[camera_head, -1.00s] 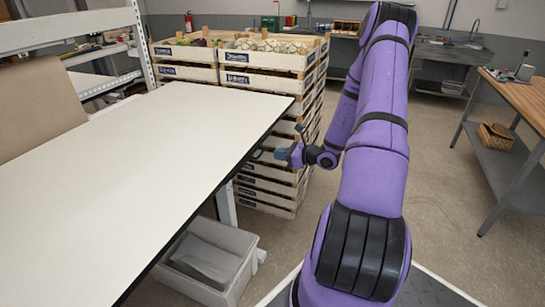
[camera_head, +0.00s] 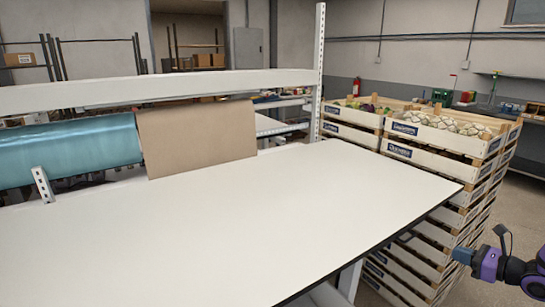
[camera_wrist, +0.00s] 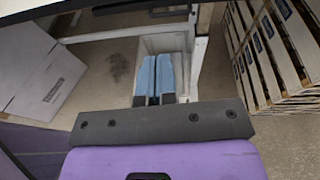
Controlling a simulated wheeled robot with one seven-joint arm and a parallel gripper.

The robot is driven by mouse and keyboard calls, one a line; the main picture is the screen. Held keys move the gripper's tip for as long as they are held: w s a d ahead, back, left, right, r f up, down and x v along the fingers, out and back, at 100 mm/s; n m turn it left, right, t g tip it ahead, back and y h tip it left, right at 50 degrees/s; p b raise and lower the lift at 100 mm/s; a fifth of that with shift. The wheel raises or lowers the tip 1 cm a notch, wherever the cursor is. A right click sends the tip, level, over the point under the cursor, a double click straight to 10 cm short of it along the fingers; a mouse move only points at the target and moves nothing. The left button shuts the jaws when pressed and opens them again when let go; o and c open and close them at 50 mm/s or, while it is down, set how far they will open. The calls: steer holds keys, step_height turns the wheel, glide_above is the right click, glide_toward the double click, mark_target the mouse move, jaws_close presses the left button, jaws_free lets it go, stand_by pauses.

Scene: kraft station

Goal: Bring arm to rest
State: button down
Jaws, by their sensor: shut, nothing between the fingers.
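My gripper (camera_wrist: 156,78) shows in the wrist view with its two blue fingers close together and nothing between them. It points down toward the floor beside the table. In the head view, my gripper (camera_head: 463,256) is at the lower right, just off the right edge of the white table (camera_head: 230,225) and in front of the stacked crates. Only the wrist end of my purple arm shows there; the rest is out of frame.
Stacked wooden crates (camera_head: 440,165) of produce stand past the table's right end. A brown board (camera_head: 198,137) and a teal roll (camera_head: 70,152) are at the table's back. In the wrist view, a pale bin (camera_wrist: 170,45) is below the fingers and a grey box (camera_wrist: 45,75) lies left. The tabletop is bare.

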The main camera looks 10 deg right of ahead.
steer(key=a+r+n+g+y, duration=0.1)
steer(key=a+r+n+g, duration=1)
steer(key=a+r+n, duration=0.8)
steer(key=s+a+r+n+t+h, duration=0.1)
steer(key=s+a+r+n+h, duration=0.3)
steer(key=s+a+r+n, duration=0.1)
steer(key=s+a+r+n+t+h, duration=0.1)
steer(key=s+a+r+n+h, duration=0.3)
steer(key=s, duration=0.8)
steer(key=shift+s+a+r+n, duration=0.15)
steer(key=shift+a+r+n, duration=1.05)
steer(key=shift+a+r, duration=1.15)
steer(key=shift+d+r, duration=0.25)
steer(key=shift+d, duration=0.05)
